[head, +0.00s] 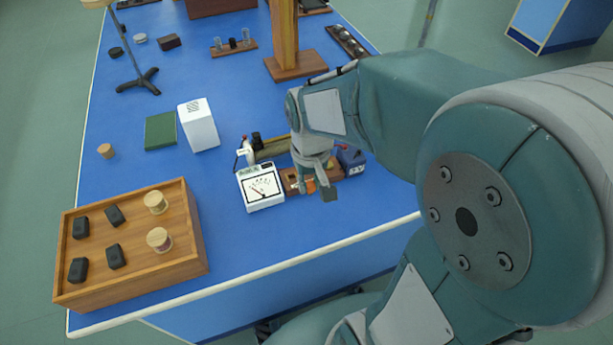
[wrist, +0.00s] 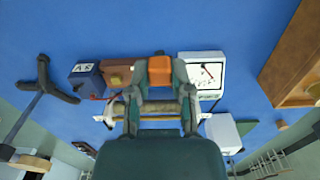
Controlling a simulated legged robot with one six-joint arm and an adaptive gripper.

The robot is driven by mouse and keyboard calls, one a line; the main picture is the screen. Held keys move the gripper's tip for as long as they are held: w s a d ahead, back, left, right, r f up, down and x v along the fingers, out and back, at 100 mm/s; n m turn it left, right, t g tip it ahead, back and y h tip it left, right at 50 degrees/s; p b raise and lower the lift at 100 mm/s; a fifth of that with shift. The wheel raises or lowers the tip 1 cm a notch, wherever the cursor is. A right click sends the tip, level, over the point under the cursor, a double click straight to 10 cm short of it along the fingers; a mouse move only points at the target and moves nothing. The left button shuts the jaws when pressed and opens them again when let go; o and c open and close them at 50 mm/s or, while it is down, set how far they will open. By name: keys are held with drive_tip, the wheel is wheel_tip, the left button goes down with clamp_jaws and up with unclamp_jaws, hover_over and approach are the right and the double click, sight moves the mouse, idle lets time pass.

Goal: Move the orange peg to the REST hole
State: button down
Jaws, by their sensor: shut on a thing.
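My gripper (head: 319,190) is shut on the orange peg (head: 310,186), low over the front part of the blue bench. In the wrist view the orange peg (wrist: 160,70) sits between the two fingertips of my gripper (wrist: 159,75). A wooden block (head: 291,181) lies just under and behind the gripper, and it also shows in the wrist view (wrist: 115,72). My gripper hides much of this block. I cannot make out its holes or a REST label. I cannot tell whether the peg touches the block.
A white meter (head: 262,188) stands left of the block and a dark blue box (head: 351,161) right of it. A brass tube (head: 272,149) lies behind. A wooden tray (head: 193,227) is at the front left. A white box (head: 198,125) stands farther back. Bench between tray and meter is clear.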

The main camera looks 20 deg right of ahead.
drive_tip(key=shift+r, duration=1.5)
drive_tip(key=w+d+f, duration=0.3)
drive_tip(key=w+f, duration=0.2)
drive_tip(key=w, duration=0.2)
drive_tip(key=w+d+f, duration=0.2)
drive_tip(key=w+f, duration=0.2)
drive_tip(key=w, duration=0.3)
drive_tip(key=shift+f, duration=3.4)
drive_tip(key=shift+c, duration=2.3)
unclamp_jaws()
